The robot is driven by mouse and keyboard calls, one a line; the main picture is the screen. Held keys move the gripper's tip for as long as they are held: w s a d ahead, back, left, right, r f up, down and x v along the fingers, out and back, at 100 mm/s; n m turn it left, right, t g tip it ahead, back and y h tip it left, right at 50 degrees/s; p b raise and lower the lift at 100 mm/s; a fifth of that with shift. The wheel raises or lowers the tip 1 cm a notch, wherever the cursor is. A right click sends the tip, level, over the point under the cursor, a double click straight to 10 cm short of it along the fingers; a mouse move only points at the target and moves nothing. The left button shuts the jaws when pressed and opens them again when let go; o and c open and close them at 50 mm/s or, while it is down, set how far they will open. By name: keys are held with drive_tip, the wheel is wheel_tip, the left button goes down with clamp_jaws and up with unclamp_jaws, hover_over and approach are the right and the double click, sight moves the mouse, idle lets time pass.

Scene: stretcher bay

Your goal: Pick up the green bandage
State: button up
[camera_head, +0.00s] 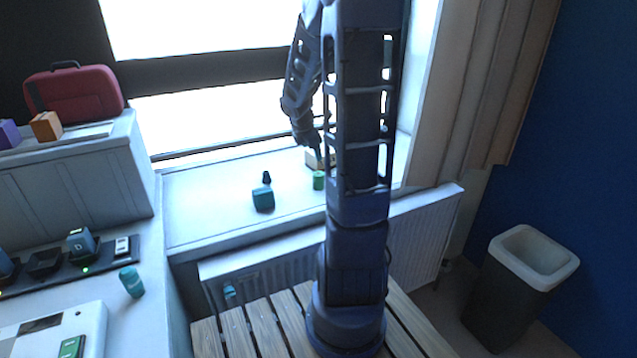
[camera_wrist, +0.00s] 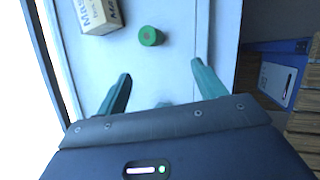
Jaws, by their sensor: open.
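The green bandage (camera_head: 318,180) is a short upright green roll on the white windowsill. In the wrist view the green bandage (camera_wrist: 151,36) stands beyond my fingertips, roughly in line with the gap between them. My gripper (camera_wrist: 161,68) is open, with its two teal fingers spread apart and nothing held between them. In the head view my wrist hangs over the sill just behind the bandage, and my arm partly hides it.
A cardboard mask box (camera_wrist: 97,14) stands close to the bandage. A teal cylinder (camera_head: 131,281) is on the counter. A bin (camera_head: 522,285) stands on the floor at right.

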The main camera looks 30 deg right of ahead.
sight(316, 174)
drive_tip(key=shift+w+d+f+n+y, duration=0.15)
drive_tip(key=shift+w+d+f+n, duration=1)
drive_tip(key=shift+f, duration=1.4)
drive_tip(key=shift+w+d+f+n+y, duration=0.2)
drive_tip(key=shift+w+d+f+n, duration=0.5)
drive_tip(key=shift+w+f+n, duration=1.35)
drive_tip(key=shift+w+d+f+n+y, duration=0.15)
drive_tip(key=shift+w+d+f+n, duration=0.65)
drive_tip(key=shift+f, duration=2.25)
drive_tip(key=shift+s+d+x, duration=0.15)
drive_tip(key=shift+d+x, duration=0.05)
drive_tip(key=shift+x, duration=1.15)
drive_tip(key=shift+s+d+x, duration=0.15)
drive_tip(key=shift+x, duration=1.15)
drive_tip(key=c, duration=1.1)
